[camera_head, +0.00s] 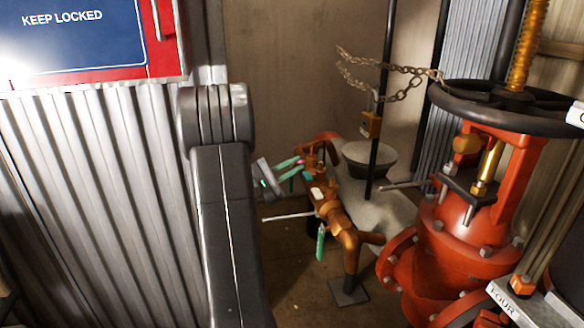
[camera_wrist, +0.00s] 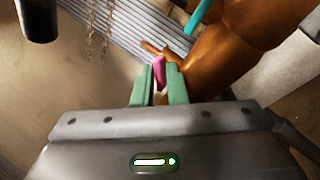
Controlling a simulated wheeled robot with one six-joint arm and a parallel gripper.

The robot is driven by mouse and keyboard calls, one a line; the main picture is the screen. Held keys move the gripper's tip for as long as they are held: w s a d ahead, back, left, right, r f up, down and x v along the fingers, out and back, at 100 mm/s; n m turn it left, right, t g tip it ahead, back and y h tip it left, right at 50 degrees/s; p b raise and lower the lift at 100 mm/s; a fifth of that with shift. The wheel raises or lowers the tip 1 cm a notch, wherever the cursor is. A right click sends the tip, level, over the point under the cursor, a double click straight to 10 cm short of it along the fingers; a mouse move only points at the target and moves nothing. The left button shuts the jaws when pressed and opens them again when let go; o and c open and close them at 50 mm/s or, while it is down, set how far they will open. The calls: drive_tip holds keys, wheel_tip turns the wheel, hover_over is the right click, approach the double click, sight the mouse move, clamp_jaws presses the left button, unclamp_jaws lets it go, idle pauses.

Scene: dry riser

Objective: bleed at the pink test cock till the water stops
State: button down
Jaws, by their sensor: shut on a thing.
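The pink test cock (camera_wrist: 159,72) shows as a small pink handle between my gripper's green fingers in the wrist view. It also shows as a small pink spot (camera_head: 300,161) on the copper-coloured pipe assembly (camera_head: 335,215) in the head view. My gripper (camera_wrist: 160,82) is shut on this pink handle; in the head view its green fingertips (camera_head: 292,168) reach the assembly from the left. The cock's body and outlet are mostly hidden by the fingers. I cannot make out any running water.
A teal handle (camera_wrist: 203,14) sits close by on the same pipework, and a green one (camera_head: 320,243) hangs lower. A pale lever (camera_head: 288,216) sticks out left. A grey bowl (camera_head: 369,158) stands behind. A red valve (camera_head: 455,220) with a black handwheel and chain (camera_head: 385,85) crowds the right.

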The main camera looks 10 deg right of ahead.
drive_tip(key=shift+w+m+g+h, duration=0.1)
drive_tip(key=shift+m+g+h, duration=0.45)
drive_tip(key=shift+m, duration=0.85)
drive_tip(key=shift+f, duration=0.1)
drive_tip(key=c, duration=1.5)
unclamp_jaws()
drive_tip(key=shift+y, duration=0.25)
